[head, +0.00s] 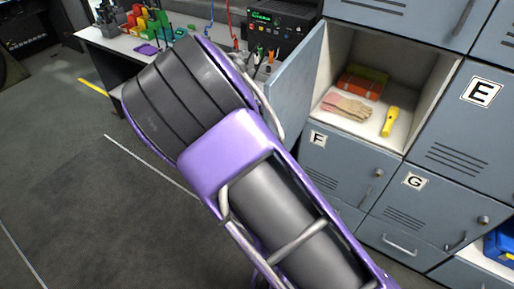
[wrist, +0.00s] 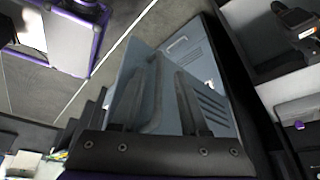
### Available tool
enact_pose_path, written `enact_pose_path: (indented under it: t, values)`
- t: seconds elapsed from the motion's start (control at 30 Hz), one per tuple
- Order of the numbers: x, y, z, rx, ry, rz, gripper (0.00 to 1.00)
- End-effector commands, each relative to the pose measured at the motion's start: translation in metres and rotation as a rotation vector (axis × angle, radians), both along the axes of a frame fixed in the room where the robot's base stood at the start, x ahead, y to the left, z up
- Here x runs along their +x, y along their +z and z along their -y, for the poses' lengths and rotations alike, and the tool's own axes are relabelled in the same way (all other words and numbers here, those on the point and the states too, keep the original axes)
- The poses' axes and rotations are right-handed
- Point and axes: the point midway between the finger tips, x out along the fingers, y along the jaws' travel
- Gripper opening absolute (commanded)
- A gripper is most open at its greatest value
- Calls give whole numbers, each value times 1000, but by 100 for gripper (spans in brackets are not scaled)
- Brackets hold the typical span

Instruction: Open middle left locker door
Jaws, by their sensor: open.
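The blue-grey lockers stand at the right of the head view. The middle left locker (head: 345,57) is open. Its door (head: 298,75) is swung out to the left, and my arm covers part of it. Inside lie a pair of gloves (head: 347,106), an orange-red item (head: 362,82) and a yellow flashlight (head: 388,121). My gripper is hidden behind my arm in the head view. In the wrist view my gripper (wrist: 168,78) is open, with its dark fingers apart. A blue-grey panel (wrist: 132,70) shows close by the fingers; whether they touch it I cannot tell.
Locker door E (head: 463,135) is shut at the right. Doors F (head: 330,160) and G (head: 420,205) are shut below. A workbench (head: 100,40) with coloured bins and a black instrument (head: 283,25) stands behind my arm. The floor at the left is clear.

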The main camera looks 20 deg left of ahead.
Motion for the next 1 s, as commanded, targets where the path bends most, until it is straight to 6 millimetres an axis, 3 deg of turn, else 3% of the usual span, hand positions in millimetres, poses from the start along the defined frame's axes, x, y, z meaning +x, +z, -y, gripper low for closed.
enact_pose_path:
  t: [0.2,0.4,1.0]
  values:
    - [-23,-1,-48,1,4,1,45]
    - [-36,-1,-74,0,1,0,45]
    - [-41,0,-83,0,0,0,45]
